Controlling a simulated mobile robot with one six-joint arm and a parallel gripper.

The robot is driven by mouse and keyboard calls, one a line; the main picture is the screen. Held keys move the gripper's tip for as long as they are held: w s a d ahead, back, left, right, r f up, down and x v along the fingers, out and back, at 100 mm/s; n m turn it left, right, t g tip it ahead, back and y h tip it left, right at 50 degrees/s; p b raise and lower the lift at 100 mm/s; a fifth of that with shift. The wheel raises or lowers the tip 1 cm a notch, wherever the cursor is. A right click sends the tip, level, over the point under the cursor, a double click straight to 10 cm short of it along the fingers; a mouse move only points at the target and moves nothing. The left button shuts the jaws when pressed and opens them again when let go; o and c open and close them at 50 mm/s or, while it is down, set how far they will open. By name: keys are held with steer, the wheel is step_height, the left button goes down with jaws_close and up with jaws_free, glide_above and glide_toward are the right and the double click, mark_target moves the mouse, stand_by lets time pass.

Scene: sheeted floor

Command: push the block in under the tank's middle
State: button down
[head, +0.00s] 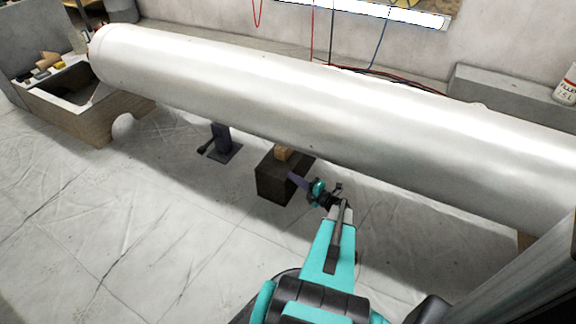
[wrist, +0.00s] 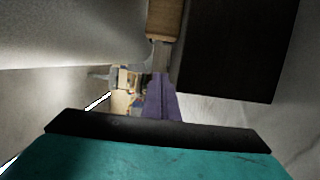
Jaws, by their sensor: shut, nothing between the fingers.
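The white tank (head: 300,100) lies lengthwise across the head view, raised above the floor. A dark block (head: 273,186) stands on the floor near the tank's middle, its front part out past the tank's near edge. A small tan wooden piece (head: 282,154) sits on top of it, partly hidden by the tank. My gripper (head: 297,180), with purple fingers, is shut and empty at the dark block's right side; I cannot tell whether it touches. The wrist view shows my gripper (wrist: 161,82), the wooden piece (wrist: 165,20), the dark block (wrist: 225,50) and the tank (wrist: 65,30).
A dark jack-like stand (head: 221,140) is on the floor left of the block. A wooden cradle (head: 92,122) is at the tank's left end, near small items. A grey ledge (head: 510,92) runs behind the tank. The sheeted floor in front is clear.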

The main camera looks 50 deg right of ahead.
mark_target(286, 157)
steer(key=w+b, duration=0.3)
steer(key=w, duration=0.7)
steer(key=shift+d+f, duration=0.1)
steer(key=shift+d, duration=0.05)
steer(key=shift+w+d+b, duration=0.25)
steer(key=shift+d+b, duration=0.05)
steer(key=shift+d, duration=0.85)
steer(key=shift+w+d, duration=0.15)
steer(key=shift+d, duration=0.6)
steer(key=shift+w+d, duration=0.2)
steer(key=shift+d, duration=0.65)
steer(key=shift+w+d, duration=0.15)
steer(key=shift+d, duration=0.65)
steer(key=shift+a, duration=0.1)
